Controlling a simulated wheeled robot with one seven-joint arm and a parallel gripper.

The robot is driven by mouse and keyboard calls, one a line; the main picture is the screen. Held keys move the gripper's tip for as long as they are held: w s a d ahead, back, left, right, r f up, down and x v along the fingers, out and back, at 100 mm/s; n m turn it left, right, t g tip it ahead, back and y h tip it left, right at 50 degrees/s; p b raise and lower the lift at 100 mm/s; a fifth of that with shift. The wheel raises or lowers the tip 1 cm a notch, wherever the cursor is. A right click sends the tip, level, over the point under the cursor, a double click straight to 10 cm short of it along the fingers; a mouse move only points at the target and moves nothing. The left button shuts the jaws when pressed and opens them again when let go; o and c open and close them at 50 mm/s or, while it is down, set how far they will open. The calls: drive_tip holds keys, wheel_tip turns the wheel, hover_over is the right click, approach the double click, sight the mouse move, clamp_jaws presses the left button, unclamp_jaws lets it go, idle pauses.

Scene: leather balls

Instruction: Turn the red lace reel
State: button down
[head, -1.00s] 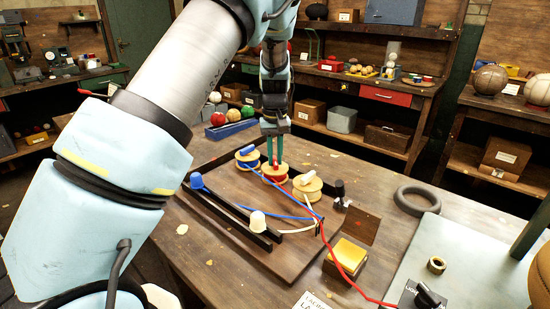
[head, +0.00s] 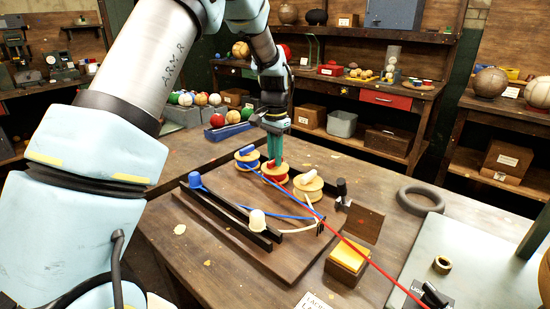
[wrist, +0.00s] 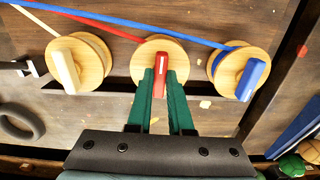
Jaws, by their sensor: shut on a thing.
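The red lace reel (head: 275,181) is a pale wooden spool, the middle of three on a wooden board; it also shows in the wrist view (wrist: 176,52). My gripper (head: 275,161) reaches down over it. In the wrist view my gripper (wrist: 160,78) has its green fingers on either side of the reel's red handle (wrist: 159,84), shut on it. The red lace (head: 362,252) runs from the reel in a straight line to the lower right. In the head view the fingers hide most of the red handle.
The blue reel (head: 247,165) stands close on the left and the white-handled reel (head: 308,192) close on the right.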

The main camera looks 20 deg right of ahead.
drive_tip(key=shift+m, duration=1.8)
drive_tip(key=c, duration=0.8)
unclamp_jaws()
drive_tip(key=shift+r, duration=0.1)
wheel_tip(320, 180, up, 11)
drive_tip(key=shift+f+b, duration=0.15)
drive_tip(key=shift+b, duration=1.05)
